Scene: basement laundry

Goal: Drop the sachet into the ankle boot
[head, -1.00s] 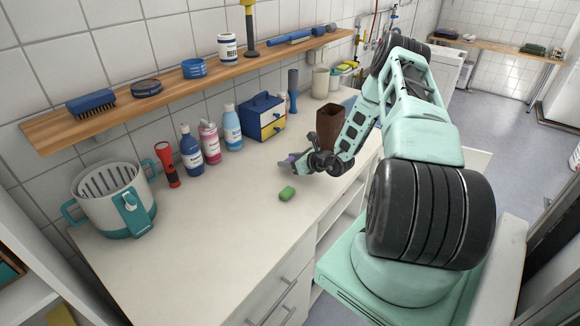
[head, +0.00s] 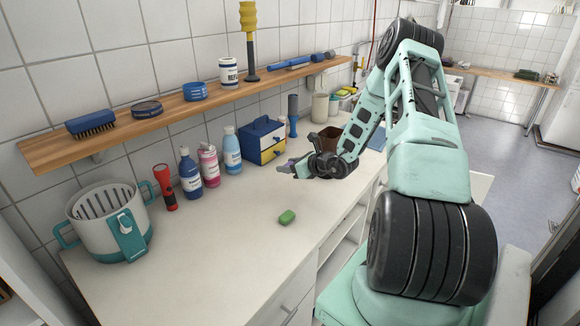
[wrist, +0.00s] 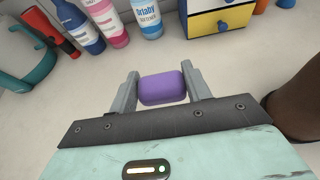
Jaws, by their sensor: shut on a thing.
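A small purple rounded block, which I take to be the sachet (wrist: 162,88), is held between the two fingers of my gripper (wrist: 161,86) in the wrist view. In the head view my gripper (head: 286,168) is above the counter, and the sachet is too small there to make out well. The brown ankle boot (head: 324,138) stands on the counter behind and right of the gripper, partly hidden by my arm. It also shows at the right edge of the wrist view (wrist: 300,100), beside the gripper, its opening not visible.
A green block (head: 287,217) lies on the counter (head: 220,260) nearer me. A blue and yellow drawer box (head: 263,140), several bottles, a red torch (head: 165,187) and a grey-teal bucket (head: 108,222) line the wall. A wooden shelf (head: 120,131) runs above.

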